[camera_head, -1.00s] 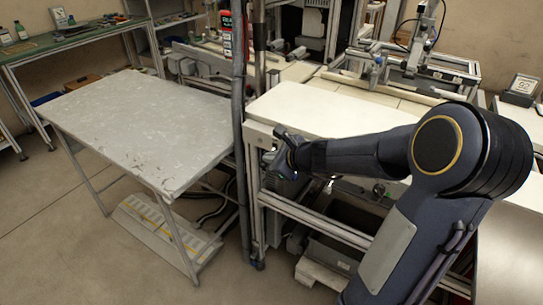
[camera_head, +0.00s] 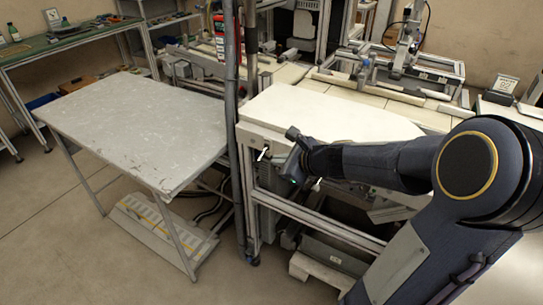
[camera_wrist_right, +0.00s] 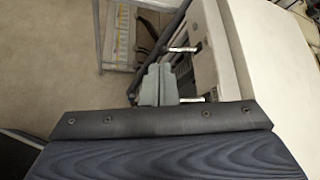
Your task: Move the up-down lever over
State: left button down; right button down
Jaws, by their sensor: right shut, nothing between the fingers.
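A small metal lever (camera_head: 263,153) sticks out of a dark plate on the front of the white-topped bench, left of my right gripper (camera_head: 292,165) in the head view. It also shows in the right wrist view (camera_wrist_right: 185,49), beyond the fingers. A second metal lever (camera_wrist_right: 192,99) lies closer, beside the fingers; I cannot tell whether they touch. I cannot tell which lever is the up-down one. My right gripper's grey fingers (camera_wrist_right: 156,75) are together and empty, in front of the bench face. My left gripper is not in view.
The white-topped bench (camera_head: 320,110) has a metal frame below. A dark vertical post (camera_head: 232,120) with cables stands at its left corner. A grey table (camera_head: 140,130) stands further left. Open floor (camera_head: 60,230) lies in front.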

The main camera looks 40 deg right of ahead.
jog(key=v, duration=0.5)
jog(key=shift+s+a+f+p, duration=0.15)
jog(key=shift+a+p, duration=0.15)
jog(key=shift+p, duration=0.1)
jog(key=s+a+r+n+g+y+p, duration=0.1)
jog(key=s+a+r+n+g+y, duration=0.1)
jog(key=s+a+n, duration=0.4)
jog(key=s+a+r+n+g+y+p, duration=0.1)
jog(key=s+a+n+y, duration=0.1)
jog(key=a+n, duration=0.7)
jog(key=s+a+f+n+g+h, duration=0.1)
jog(key=s+a+f+n+g, duration=0.1)
jog(key=s+n, duration=0.7)
jog(key=n+g, duration=0.1)
jog(key=n, duration=0.2)
jog(key=shift+a+f+h, duration=0.2)
jog(key=shift+f+h, duration=0.1)
jog(key=shift+f, duration=0.05)
